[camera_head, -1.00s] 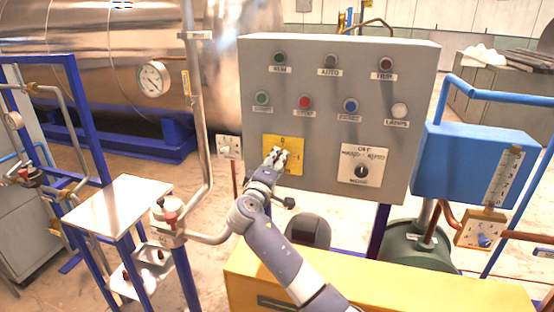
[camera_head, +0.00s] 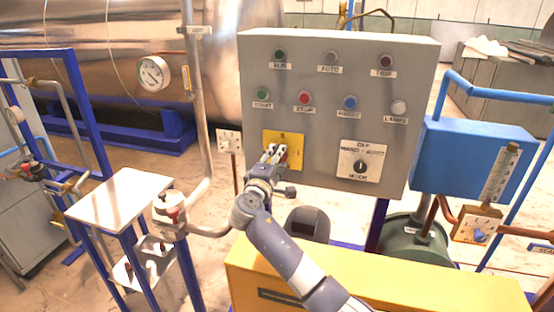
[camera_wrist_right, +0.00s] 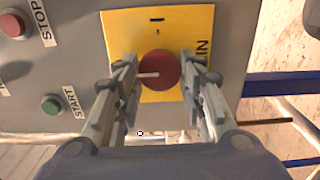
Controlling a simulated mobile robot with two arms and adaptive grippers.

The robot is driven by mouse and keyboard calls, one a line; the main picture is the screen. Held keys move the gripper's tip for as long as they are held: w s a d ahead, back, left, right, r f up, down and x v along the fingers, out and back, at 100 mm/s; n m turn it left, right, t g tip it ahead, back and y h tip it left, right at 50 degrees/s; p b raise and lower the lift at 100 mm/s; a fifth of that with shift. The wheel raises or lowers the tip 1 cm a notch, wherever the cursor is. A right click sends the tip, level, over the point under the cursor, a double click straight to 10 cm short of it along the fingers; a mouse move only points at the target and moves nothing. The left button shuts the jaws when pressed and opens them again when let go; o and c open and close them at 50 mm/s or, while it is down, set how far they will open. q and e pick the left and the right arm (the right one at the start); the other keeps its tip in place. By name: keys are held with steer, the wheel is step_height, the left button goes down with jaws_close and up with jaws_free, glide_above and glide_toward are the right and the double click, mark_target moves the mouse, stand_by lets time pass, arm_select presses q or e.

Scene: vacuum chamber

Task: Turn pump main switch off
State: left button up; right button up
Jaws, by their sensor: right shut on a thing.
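The main switch is a round red knob (camera_wrist_right: 158,70) with a white pointer line, on a yellow plate (camera_head: 293,141) low on the left of the grey panel. In the right wrist view the pointer line points left, the side that is the plate's top in the head view. The head view shows a "0" at the plate's top. My right gripper (camera_head: 273,153) is shut on the knob; its two fingers (camera_wrist_right: 163,83) lie on either side of it in the wrist view. The fingers hide part of the plate. My left gripper is not in view.
The grey panel (camera_head: 340,105) also carries several lamps and buttons and a mode selector (camera_head: 361,166) right of the switch. A yellow box (camera_head: 400,285) stands below. A pipe with a red-handled valve (camera_head: 171,200) stands left of my arm.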

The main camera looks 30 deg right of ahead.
steer(key=o, duration=1)
steer(key=shift+a, duration=0.1)
steer(key=shift+o, duration=0.2)
steer(key=shift+a, duration=0.1)
steer(key=v, duration=1.2)
